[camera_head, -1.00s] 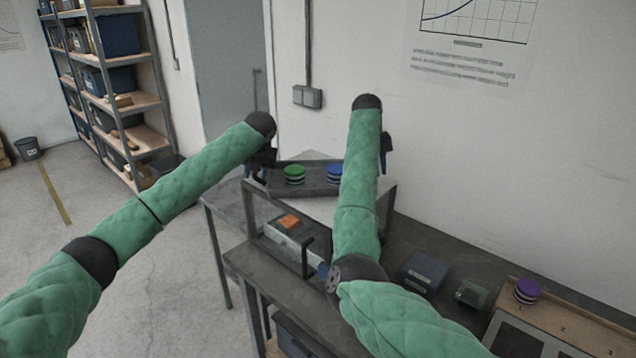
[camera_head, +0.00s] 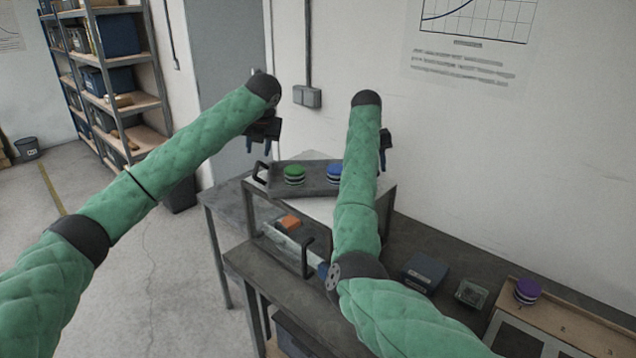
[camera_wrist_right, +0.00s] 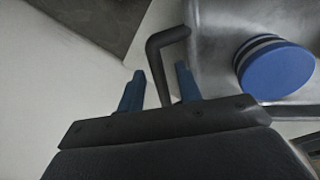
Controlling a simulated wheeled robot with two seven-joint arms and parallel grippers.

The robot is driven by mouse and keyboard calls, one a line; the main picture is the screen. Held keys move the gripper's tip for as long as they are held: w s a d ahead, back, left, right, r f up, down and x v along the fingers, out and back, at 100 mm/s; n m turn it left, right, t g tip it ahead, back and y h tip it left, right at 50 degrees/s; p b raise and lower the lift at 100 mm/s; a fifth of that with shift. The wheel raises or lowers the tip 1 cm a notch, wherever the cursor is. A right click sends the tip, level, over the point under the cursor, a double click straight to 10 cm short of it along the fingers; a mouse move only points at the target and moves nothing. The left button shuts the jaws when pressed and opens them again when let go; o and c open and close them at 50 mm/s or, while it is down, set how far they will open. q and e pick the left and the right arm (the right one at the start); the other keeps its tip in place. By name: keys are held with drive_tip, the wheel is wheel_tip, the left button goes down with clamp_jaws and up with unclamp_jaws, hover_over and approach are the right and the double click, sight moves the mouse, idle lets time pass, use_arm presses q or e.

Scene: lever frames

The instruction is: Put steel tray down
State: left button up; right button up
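The dark steel tray (camera_head: 313,181) lies on the raised stand (camera_head: 318,208) at the back. It carries a green-topped stack (camera_head: 294,174) and a blue-topped stack (camera_head: 334,173). My left gripper (camera_head: 262,150) is open and empty, just above the tray's left handle (camera_head: 261,172). My right gripper (camera_wrist_right: 160,90) has its fingers apart, with the tray's right handle (camera_wrist_right: 164,65) between them and gaps visible on both sides. The blue stack (camera_wrist_right: 273,68) also shows in the right wrist view. My right forearm hides the tray's right end in the head view.
A clear bin with an orange item (camera_head: 289,222) sits low in the stand's front. A blue-grey box (camera_head: 424,272), a small grey box (camera_head: 471,292) and a purple stack (camera_head: 527,290) on a numbered board stand to the right. The wall is close behind.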

drive_tip(key=v, duration=0.6)
drive_tip(key=shift+r, duration=0.15)
